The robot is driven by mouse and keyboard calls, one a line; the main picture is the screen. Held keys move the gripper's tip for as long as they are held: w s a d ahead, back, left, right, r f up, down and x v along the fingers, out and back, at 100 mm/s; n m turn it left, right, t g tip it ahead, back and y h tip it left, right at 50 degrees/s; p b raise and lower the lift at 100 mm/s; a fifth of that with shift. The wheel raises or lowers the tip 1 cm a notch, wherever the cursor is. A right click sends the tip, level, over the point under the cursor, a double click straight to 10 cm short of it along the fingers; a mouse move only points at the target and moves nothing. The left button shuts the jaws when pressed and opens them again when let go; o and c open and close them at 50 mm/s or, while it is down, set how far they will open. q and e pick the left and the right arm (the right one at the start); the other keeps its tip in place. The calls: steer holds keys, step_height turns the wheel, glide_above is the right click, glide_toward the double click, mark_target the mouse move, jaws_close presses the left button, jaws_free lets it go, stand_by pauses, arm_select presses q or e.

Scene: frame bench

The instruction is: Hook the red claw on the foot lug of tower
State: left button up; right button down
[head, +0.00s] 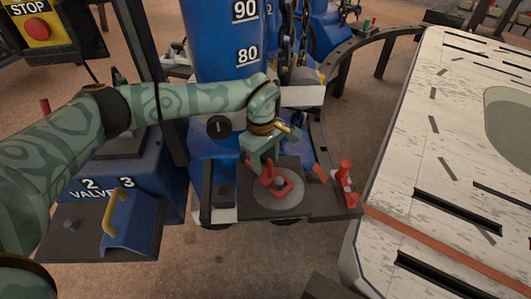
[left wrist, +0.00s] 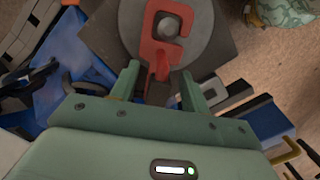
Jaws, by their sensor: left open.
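The red claw (head: 279,191) lies on a round grey disc (head: 291,200) set in a dark plate in front of the blue tower (head: 222,45). In the left wrist view the claw (left wrist: 147,28) shows as an open hook shape with a short stem. My left gripper (head: 261,166) is open, low over the disc. In the left wrist view its two fingers (left wrist: 158,74) stand on either side of the stem; I cannot tell whether they touch it. My right gripper is not in view.
A small red fitting (head: 345,175) stands at the plate's right end. Dark chains (head: 290,40) hang beside the tower. A blue valve box (head: 125,225) with a yellow handle is at the left. A worn white table (head: 440,130) fills the right.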

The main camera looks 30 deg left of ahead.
arm_select(q)
steer(key=shift+r, duration=0.25)
steer(key=r+p, duration=0.1)
steer(key=r, duration=0.2)
steer(key=r+p, duration=0.1)
steer(key=r, duration=0.1)
steer(key=shift+w+a+p, duration=0.15)
steer(key=shift+a+p, duration=0.1)
steer(key=shift+p, duration=0.1)
step_height(320, 180, up, 11)
steer(key=a+p, duration=0.1)
steer(key=p, duration=0.3)
steer(key=shift+w, duration=0.15)
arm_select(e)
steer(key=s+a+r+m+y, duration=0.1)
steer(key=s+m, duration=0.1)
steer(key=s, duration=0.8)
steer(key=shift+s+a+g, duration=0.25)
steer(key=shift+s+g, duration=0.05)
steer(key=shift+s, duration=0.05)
arm_select(q)
steer(key=shift+f, duration=0.1)
